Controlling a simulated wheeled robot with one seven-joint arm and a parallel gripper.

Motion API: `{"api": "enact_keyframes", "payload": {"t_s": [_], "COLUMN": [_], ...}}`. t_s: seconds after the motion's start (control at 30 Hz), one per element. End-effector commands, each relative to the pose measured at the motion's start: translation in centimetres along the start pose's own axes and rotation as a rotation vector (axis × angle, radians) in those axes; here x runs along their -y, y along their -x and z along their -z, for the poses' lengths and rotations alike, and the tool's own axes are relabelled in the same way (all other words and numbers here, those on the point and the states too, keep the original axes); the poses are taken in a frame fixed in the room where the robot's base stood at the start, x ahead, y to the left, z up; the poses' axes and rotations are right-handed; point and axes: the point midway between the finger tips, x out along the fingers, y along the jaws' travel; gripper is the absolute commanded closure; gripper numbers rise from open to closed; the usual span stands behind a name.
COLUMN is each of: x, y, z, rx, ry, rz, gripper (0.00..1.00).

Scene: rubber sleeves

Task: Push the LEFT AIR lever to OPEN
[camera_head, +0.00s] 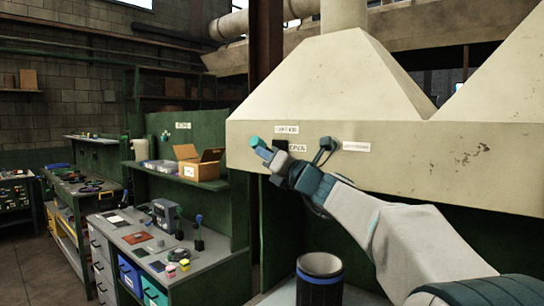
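The cream hood's front panel (420,150) carries small labels. The upper left label (286,129) seems to read LEFT AIR, and a label below it (297,148) seems to read OPEN. A teal knob (254,141), apparently the left lever's end, sticks out at the panel's left end, tilted up-left. My gripper (272,159) is right beside it, just below and right. I cannot tell whether they touch. My gripper and wrist hide the lever's lower part and pivot. The finger opening is too small to judge.
A second lever with a dark blue knob (326,143) stands on the panel close right of my wrist, beside another label (357,146). A dark cylinder with a blue band (320,280) stands below my arm. A cluttered grey bench (210,258) and cardboard box (198,165) are left.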

Motion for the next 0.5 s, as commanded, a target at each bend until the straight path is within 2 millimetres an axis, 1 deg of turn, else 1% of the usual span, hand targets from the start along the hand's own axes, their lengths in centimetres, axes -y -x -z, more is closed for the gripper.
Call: {"api": "enact_keyframes", "payload": {"t_s": [0.13, 0.27, 0.5], "x": [-0.2, 0.0, 0.6], "y": [-0.1, 0.3, 2.3], "z": [0.3, 0.8, 2.7], "rx": [-0.003, -0.003, 0.001], "ry": [-0.001, -0.001, 0.000], "rz": [-0.005, -0.005, -0.001], "gripper": [1.00, 1.00, 1.00]}}
